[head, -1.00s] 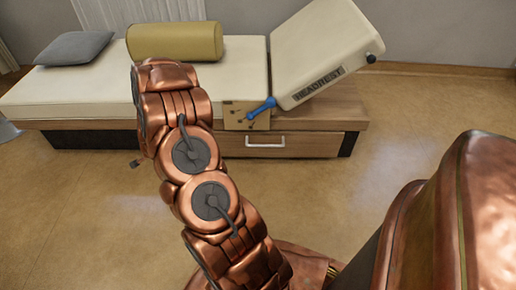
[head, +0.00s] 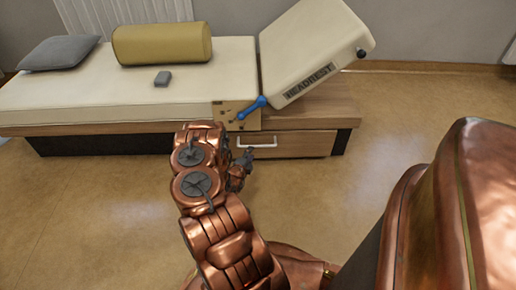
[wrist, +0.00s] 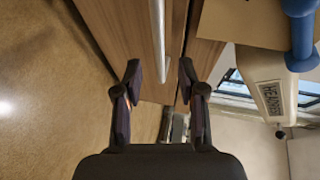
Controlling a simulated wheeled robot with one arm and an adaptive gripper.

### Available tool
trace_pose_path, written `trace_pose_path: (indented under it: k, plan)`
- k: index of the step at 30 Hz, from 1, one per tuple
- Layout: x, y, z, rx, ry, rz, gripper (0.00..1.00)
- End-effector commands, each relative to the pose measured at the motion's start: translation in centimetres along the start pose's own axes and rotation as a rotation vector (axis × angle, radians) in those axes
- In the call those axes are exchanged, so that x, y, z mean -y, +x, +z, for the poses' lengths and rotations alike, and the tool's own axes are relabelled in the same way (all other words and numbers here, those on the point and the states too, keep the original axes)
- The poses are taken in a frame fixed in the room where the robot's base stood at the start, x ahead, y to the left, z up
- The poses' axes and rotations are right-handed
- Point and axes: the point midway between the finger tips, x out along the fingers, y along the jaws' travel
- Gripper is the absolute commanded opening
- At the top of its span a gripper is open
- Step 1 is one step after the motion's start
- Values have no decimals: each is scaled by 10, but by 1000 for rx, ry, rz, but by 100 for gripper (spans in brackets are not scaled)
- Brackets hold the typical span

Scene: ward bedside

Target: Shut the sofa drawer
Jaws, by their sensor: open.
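The sofa drawer (head: 300,145) is a wooden front low under the headrest end, with a pale bar handle (head: 257,140). In the wrist view the drawer front (wrist: 122,25) fills the upper middle, and its handle (wrist: 158,35) runs up from between the fingers. A dark gap lies between the front and the wood beside it; I cannot tell how far the drawer stands out. My gripper (head: 242,168) is just in front of the drawer's left part. In the wrist view my gripper (wrist: 160,80) has its fingers apart with nothing clearly held; contact cannot be told.
A yellow bolster (head: 162,44), a grey pillow (head: 60,53) and a small grey block (head: 162,78) lie on the sofa. The floor (head: 365,190) right of my arm is clear.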

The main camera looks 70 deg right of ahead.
Motion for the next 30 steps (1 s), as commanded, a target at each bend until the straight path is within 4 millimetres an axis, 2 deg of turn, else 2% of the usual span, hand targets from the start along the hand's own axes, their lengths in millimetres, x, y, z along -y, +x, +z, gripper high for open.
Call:
trace_pose_path:
  k: [5, 15, 21, 30]
  plan:
    - [-3, 9, -12, -18, 4, -19, 40]
    - [-3, 55, -12, -17, 4, -20, 40]
    - [-2, 74, -12, -16, 4, -18, 40]
    - [-1, 80, -11, -15, 3, -17, 40]
